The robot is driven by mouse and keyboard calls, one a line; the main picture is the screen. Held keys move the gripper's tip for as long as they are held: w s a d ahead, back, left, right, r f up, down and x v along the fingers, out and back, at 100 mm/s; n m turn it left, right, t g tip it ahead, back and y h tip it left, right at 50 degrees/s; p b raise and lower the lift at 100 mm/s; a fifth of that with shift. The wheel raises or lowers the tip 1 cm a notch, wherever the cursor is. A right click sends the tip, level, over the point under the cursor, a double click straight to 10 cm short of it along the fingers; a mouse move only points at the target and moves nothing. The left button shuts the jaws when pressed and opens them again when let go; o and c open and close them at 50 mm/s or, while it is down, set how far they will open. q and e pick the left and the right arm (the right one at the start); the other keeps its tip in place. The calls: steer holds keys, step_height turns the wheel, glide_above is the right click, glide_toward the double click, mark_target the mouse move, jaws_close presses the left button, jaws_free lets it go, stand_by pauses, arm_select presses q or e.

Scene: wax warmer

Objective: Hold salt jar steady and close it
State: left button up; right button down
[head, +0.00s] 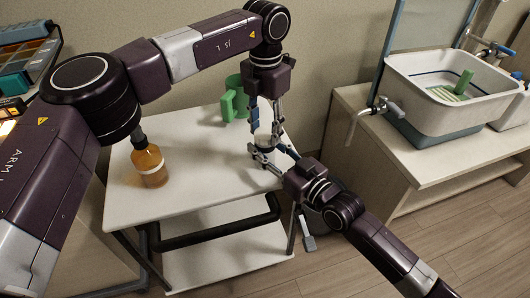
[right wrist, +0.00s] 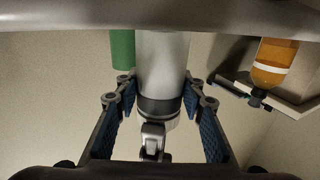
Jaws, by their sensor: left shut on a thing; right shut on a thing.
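The salt jar (head: 264,129) stands at the right part of the white table, mostly hidden by my grippers in the head view. In the right wrist view, which shows the scene upside down, the jar (right wrist: 162,65) is a pale grey cylinder with a dark band and a small metal piece at its top end. My right gripper (head: 264,148) is shut on the jar's side, with its blue pads (right wrist: 160,95) on both sides. My left gripper (head: 273,125) points down from above and is shut at the jar's top, on the lid as far as I can see. Whether the lid is seated is hidden.
An amber bottle (head: 150,165) with a white label stands at the table's left. The middle of the table (head: 205,150) is clear. A sink basin (head: 455,85) is on a counter at the right.

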arm_select(q)
steer(key=m, duration=0.9)
steer(key=o, duration=1.4)
steer(key=shift+c, duration=0.2)
step_height(320, 180, up, 12)
arm_select(e)
steer(key=c, duration=1.2)
jaws_free()
